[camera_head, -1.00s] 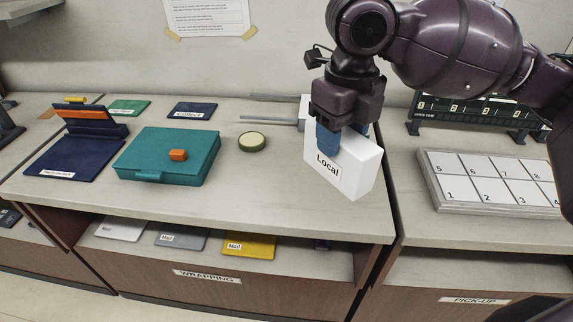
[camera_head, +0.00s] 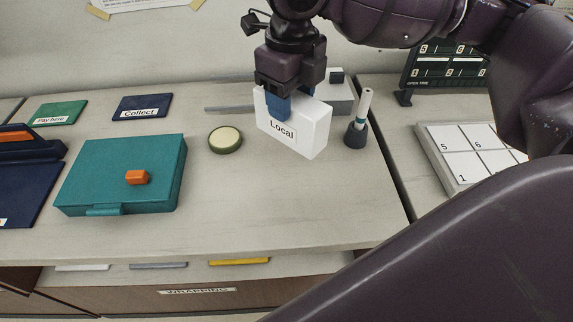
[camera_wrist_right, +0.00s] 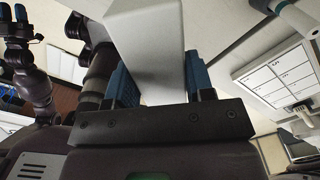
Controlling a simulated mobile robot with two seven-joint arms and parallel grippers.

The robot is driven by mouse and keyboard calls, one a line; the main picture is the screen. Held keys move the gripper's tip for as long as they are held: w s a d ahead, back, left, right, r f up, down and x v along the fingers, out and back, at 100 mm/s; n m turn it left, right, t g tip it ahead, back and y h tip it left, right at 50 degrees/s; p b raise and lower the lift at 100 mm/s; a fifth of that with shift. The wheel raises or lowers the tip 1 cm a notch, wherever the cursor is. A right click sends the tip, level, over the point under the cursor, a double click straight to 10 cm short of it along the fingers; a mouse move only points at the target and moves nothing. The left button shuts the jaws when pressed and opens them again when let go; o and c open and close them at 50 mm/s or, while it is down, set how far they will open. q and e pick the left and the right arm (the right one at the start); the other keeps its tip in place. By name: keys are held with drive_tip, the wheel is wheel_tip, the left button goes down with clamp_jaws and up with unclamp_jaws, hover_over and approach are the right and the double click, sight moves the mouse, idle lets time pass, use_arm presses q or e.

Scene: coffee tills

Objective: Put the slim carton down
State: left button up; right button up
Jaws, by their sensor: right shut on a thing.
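The slim carton (camera_head: 300,130) is white with a "Local" label and stands upright in the head view, over the back right part of the wrapping counter. My right gripper (camera_head: 277,105) is shut on its top, with blue fingers on either side. The carton also fills the upper middle of the right wrist view (camera_wrist_right: 147,45), between the fingers. I cannot tell whether its underside touches the counter (camera_head: 270,215).
A pen in a dark holder (camera_head: 356,134) stands just right of the carton. A grey device (camera_head: 342,98) is behind it, and a round green-rimmed dish (camera_head: 225,140) is to its left. A teal box (camera_head: 120,175) lies farther left. The counter front is clear.

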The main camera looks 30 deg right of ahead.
sight(290, 139)
wheel_tip(290, 139, down, 9)
drive_tip(key=shift+b, duration=0.9)
wheel_tip(290, 139, down, 7)
drive_tip(key=shift+r+b, duration=0.2)
drive_tip(key=shift+b, duration=0.55)
drive_tip(key=shift+f, duration=0.1)
use_arm(q)
drive_tip(key=shift+w+d+f, duration=0.1)
drive_tip(key=shift+w+f, duration=0.15)
drive_tip(key=shift+f, duration=0.2)
drive_tip(key=shift+w+d+f, duration=0.1)
drive_tip(key=shift+w+f, duration=0.15)
drive_tip(key=shift+f, duration=0.2)
drive_tip(key=shift+d+f, duration=0.1)
drive_tip(key=shift+f, duration=0.1)
use_arm(e)
drive_tip(key=o, duration=1)
drive_tip(key=shift+f, duration=0.1)
drive_tip(key=shift+c, duration=0.2)
